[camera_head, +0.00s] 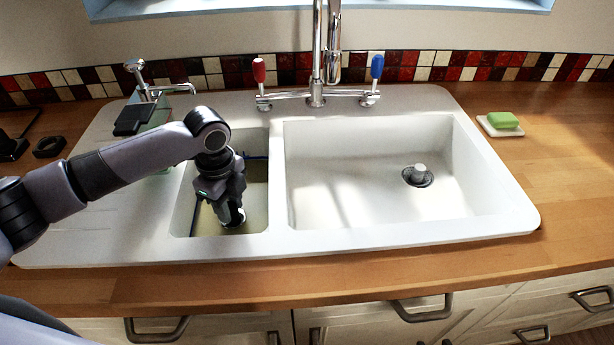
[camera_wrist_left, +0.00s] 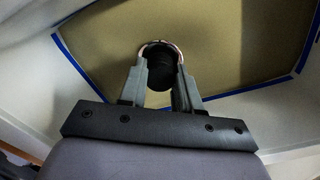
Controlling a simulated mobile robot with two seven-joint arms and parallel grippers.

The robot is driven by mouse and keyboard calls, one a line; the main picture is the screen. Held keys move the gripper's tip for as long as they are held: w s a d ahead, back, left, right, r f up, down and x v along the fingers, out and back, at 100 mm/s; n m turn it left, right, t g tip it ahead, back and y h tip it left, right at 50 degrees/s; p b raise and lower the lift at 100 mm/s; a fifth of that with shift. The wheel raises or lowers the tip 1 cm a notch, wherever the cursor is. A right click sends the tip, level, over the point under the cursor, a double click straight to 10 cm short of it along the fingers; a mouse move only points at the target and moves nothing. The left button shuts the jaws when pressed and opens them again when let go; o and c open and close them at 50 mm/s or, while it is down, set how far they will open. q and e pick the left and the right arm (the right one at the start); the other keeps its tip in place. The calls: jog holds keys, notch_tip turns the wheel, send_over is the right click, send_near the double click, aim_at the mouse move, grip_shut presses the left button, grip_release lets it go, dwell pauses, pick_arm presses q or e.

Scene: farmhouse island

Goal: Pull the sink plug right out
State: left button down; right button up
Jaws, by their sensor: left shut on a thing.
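My left gripper (camera_head: 238,220) reaches down into the small left basin (camera_head: 182,205) of the white sink. In the left wrist view, the fingers (camera_wrist_left: 160,92) are closed on the sink plug (camera_wrist_left: 160,72), a dark round piece with a bright, coppery rim. The fingers and wrist cover much of it in the head view. I cannot tell whether it is seated in the drain or raised. The basin's bottom looks tan and murky, with a blue line along its edges. My right gripper is not in view.
The large right basin (camera_head: 345,190) is empty except for a drain with a pale knob (camera_head: 420,170). A tall chrome tap (camera_head: 317,60) with red and blue handles stands behind. Green soap (camera_head: 503,120) lies on a dish at right. A glass dispenser (camera_head: 160,110) stands behind my left arm.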

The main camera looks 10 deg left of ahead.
pick_arm(q)
jog(key=shift+r, duration=0.1)
jog(key=shift+r, duration=2.05)
